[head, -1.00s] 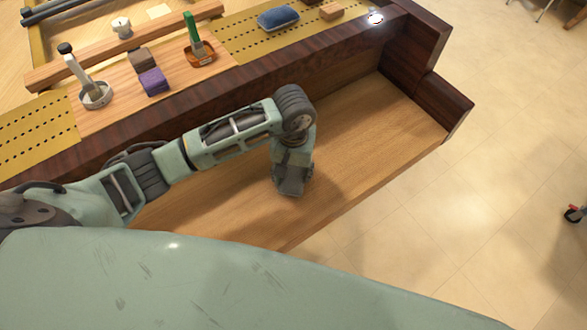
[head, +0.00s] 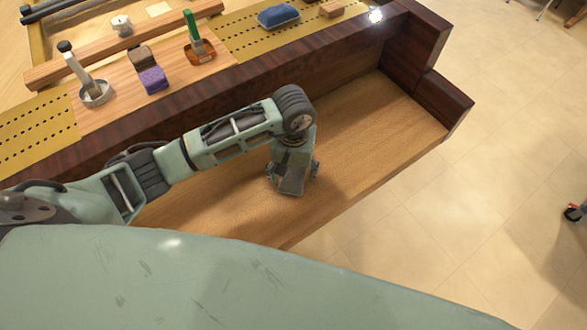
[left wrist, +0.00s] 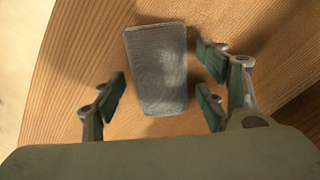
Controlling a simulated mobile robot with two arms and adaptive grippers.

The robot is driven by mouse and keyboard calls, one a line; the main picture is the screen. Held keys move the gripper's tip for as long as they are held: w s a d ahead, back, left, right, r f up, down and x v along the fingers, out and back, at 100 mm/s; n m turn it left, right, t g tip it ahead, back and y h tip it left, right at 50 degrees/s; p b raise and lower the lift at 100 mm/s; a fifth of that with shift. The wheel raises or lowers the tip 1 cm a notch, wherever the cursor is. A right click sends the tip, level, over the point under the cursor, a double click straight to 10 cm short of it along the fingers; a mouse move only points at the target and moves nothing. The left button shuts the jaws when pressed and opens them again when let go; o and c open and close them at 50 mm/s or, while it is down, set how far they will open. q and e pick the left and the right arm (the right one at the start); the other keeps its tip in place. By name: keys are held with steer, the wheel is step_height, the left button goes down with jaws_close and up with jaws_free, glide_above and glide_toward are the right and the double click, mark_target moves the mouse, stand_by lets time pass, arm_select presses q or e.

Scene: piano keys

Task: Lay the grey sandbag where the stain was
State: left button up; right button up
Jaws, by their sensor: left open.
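The grey sandbag (left wrist: 157,70) shows in the left wrist view as a woven-looking grey block lying flat on pale wood. My left gripper (left wrist: 158,98) is open, with fingers to the left and right of the sandbag and gaps between. In the head view my left gripper (head: 293,182) is low over the wooden keybed (head: 375,120), and my own wrist hides the sandbag there. No stain can be made out on the visible wood. My right gripper is not in view.
On the ledge behind stand a white-handled brush in a round dish (head: 96,93), a purple block (head: 152,80), a brown block (head: 140,57), an orange dish (head: 200,57) with a green-handled brush and a blue pad (head: 278,16). A dark end block (head: 440,105) bounds the keybed's right end.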

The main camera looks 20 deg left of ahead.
mark_target(293, 169)
arm_select(q)
steer(key=shift+r, duration=0.45)
step_height(293, 169, up, 11)
steer(key=b, duration=0.2)
steer(key=shift+r, duration=0.15)
steer(key=shift+s, duration=0.1)
